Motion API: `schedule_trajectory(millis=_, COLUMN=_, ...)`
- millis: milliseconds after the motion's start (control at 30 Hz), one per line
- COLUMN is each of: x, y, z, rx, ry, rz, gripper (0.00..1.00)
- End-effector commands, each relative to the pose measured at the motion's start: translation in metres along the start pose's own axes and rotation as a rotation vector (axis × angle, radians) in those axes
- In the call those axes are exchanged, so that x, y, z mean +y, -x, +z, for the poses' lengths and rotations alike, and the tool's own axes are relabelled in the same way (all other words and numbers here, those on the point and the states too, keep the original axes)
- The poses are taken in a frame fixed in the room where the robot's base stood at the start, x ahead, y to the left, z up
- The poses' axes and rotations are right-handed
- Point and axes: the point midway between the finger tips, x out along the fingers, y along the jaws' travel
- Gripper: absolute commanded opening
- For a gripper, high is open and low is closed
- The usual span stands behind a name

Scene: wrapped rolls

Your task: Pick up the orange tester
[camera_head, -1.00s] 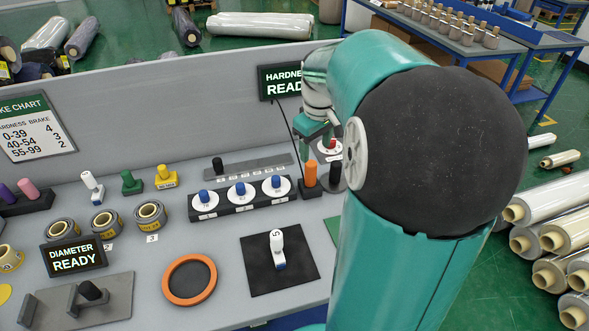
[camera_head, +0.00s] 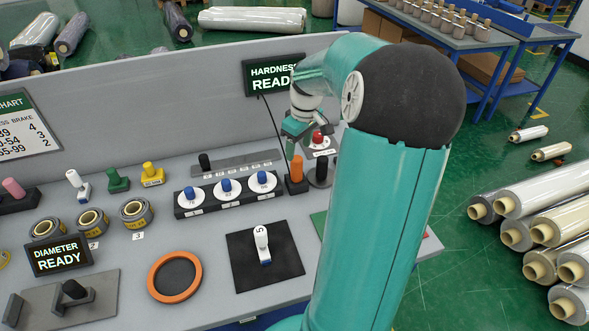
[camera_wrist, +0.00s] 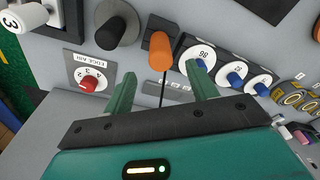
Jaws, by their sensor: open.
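The orange tester (camera_head: 297,169) stands upright in a dark holder at the back right of the bench, with a cord rising behind it. It also shows in the wrist view (camera_wrist: 161,54), ahead of and between the two green fingers. My gripper (camera_wrist: 160,85) is open and empty, its fingers apart on either side of the line to the tester. I see no contact with it. In the head view my gripper (camera_head: 300,128) hangs above and just behind the tester, partly merged with the arm.
A black knob (camera_head: 320,170) stands close right of the tester, with a red knob (camera_head: 318,138) behind it. The dial block (camera_head: 228,192) with blue knobs is to the left. The HARDNESS display (camera_head: 273,74) is on the panel behind.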

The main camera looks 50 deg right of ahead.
Motion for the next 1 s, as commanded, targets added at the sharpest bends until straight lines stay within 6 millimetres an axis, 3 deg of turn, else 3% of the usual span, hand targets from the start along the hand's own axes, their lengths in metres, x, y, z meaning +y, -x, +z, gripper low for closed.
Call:
schedule_trajectory(millis=133, x=-0.001, y=-0.029, z=0.0, rx=0.0, ry=0.0, rz=-0.004, gripper=0.58)
schedule_trajectory(millis=433, x=-0.001, y=-0.056, z=0.0, rx=0.0, ry=0.003, rz=-0.002, gripper=0.58)
schedule_trajectory(millis=700, x=-0.002, y=-0.094, z=0.0, rx=0.001, ry=0.004, rz=-0.002, gripper=0.58)
schedule_trajectory(millis=967, x=-0.001, y=-0.097, z=-0.001, rx=0.002, ry=0.004, rz=0.001, gripper=0.58)
schedule_trajectory(millis=1000, x=-0.001, y=-0.097, z=-0.001, rx=0.002, ry=0.004, rz=0.001, gripper=0.54)
